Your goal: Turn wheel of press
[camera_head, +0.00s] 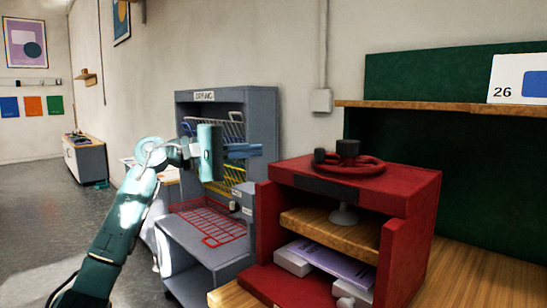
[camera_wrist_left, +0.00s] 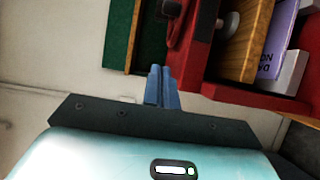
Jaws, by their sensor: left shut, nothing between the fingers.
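The red press (camera_head: 400,235) stands on the wooden table, with its red wheel (camera_head: 350,166) lying flat on top. A dark knob (camera_head: 320,156) stands on the wheel's rim and a dark hub (camera_head: 347,148) at its middle. The press (camera_wrist_left: 205,45) also shows at the top of the left wrist view, turned sideways, with the wheel partly cut off by the frame edge. My left gripper (camera_head: 258,150) is left of the press and apart from the wheel. Its blue fingers (camera_wrist_left: 162,80) are together and empty. My right gripper is not in view.
A purple book (camera_head: 335,263) lies in the press under a wooden plate (camera_head: 325,232). A grey drying rack (camera_head: 262,115) stands behind my left arm. A wooden shelf (camera_head: 440,106) and green board run along the wall. The wooden table (camera_head: 480,270) is clear at right.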

